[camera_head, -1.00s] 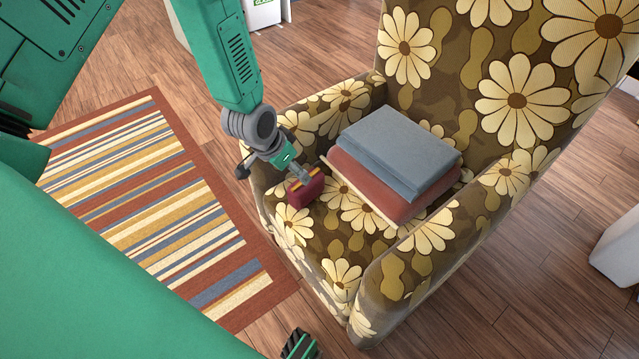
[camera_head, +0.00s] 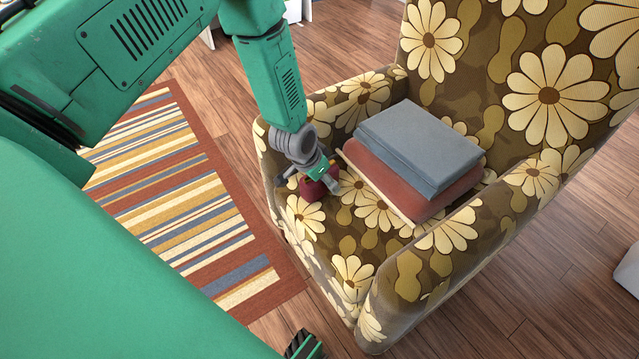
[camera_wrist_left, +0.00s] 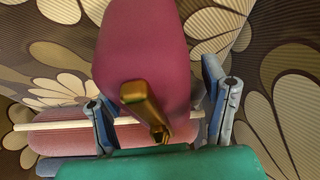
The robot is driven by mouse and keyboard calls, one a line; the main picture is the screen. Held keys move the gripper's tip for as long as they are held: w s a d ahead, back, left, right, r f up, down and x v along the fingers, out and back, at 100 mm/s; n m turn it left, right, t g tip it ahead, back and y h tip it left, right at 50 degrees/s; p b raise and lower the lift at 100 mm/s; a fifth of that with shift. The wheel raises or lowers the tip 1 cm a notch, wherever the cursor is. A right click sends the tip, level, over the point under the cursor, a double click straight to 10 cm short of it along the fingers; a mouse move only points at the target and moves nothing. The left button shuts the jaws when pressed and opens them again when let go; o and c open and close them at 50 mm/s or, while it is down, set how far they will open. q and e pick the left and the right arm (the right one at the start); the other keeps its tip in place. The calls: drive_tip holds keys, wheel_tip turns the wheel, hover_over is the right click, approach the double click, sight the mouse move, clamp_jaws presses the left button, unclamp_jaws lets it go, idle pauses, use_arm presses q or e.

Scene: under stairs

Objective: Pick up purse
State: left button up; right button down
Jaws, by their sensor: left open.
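The purse (camera_head: 311,192) is dark red with a gold clasp or handle and sits on the front left of the flowered armchair's seat. My left gripper (camera_head: 328,183) is right over it and hides part of it in the head view. In the left wrist view the purse (camera_wrist_left: 147,45) lies between the two spread fingers of my left gripper (camera_wrist_left: 163,112), with its gold part toward the palm. The fingers are open, one on each side. I cannot tell whether either finger touches the purse. My right gripper is not in view.
The armchair (camera_head: 423,291) has raised armrests and a tall back. Folded grey cloth (camera_head: 420,140) on red cloth (camera_head: 400,180) lies on the seat, just right of the gripper. A striped rug (camera_head: 190,205) lies on the wood floor at left.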

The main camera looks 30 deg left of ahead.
use_arm(q)
drive_tip(key=shift+d+r, duration=0.1)
drive_tip(key=shift+d, duration=0.05)
drive_tip(key=shift+f, duration=0.3)
idle(0.3)
drive_tip(key=shift+c, duration=0.4)
drive_tip(key=c, duration=1.3)
